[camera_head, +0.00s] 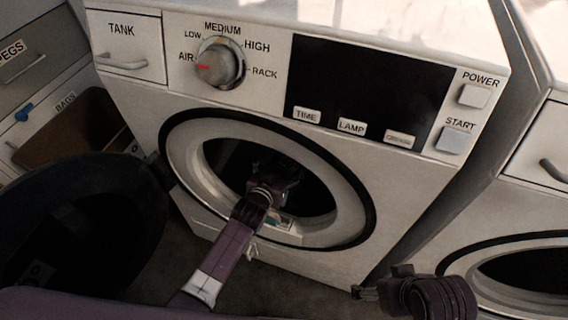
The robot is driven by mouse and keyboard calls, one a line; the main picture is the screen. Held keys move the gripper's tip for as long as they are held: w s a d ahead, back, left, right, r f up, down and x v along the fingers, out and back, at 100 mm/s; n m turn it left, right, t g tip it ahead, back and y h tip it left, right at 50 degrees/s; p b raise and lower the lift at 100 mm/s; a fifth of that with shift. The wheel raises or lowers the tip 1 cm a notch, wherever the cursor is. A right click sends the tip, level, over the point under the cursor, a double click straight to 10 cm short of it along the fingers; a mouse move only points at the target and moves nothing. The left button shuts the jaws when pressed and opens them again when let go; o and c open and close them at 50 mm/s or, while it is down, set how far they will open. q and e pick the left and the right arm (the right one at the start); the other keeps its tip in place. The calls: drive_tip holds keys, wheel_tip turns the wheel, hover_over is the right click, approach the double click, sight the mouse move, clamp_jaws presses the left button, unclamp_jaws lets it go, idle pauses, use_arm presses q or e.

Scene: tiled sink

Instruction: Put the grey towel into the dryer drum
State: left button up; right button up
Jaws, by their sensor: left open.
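The dryer (400,185) is white, and its round door (85,225) stands open to the left. The drum opening (222,160) is dark inside. My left gripper (280,178) reaches into the opening from below and is open; its fingertips are hard to make out against the dark. I cannot make out a grey towel; the drum's depth is in shadow and partly hidden by my gripper. My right gripper (368,292) is low at the right, in front of the dryer's lower right corner, and its finger gap is unclear.
The dryer's panel has a dial (220,62), a dark display (365,90) and power (474,95) and start (454,139) buttons. A second machine (530,210) stands close at the right. Drawers (40,65) and a brown bin (70,130) are at the left.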

use_arm(q)
drive_tip(key=shift+s+f, duration=0.1)
drive_tip(key=v, duration=1.2)
idle(0.4)
